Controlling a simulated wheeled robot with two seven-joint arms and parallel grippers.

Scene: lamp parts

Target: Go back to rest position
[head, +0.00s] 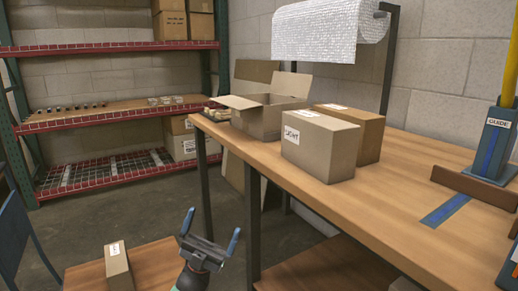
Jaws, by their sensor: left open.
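My left gripper (211,236) shows at the bottom of the head view, with its two blue-tipped fingers spread wide apart. It is open and nothing shows between the fingers. It is in front of the wooden table's near legs, to the right of a low wooden surface. A small narrow carton (118,266) with a white label stands on that low surface (153,262), left of the gripper and apart from it. My right gripper is not in view.
The wooden table (400,205) holds an open carton (264,114), a closed labelled box (318,147), another box (367,130) and a blue "GUIDE" post (491,142). A bubble-wrap roll (330,30) hangs behind. Red-edged shelves (120,115) stand at left. Grey floor (110,215) lies between.

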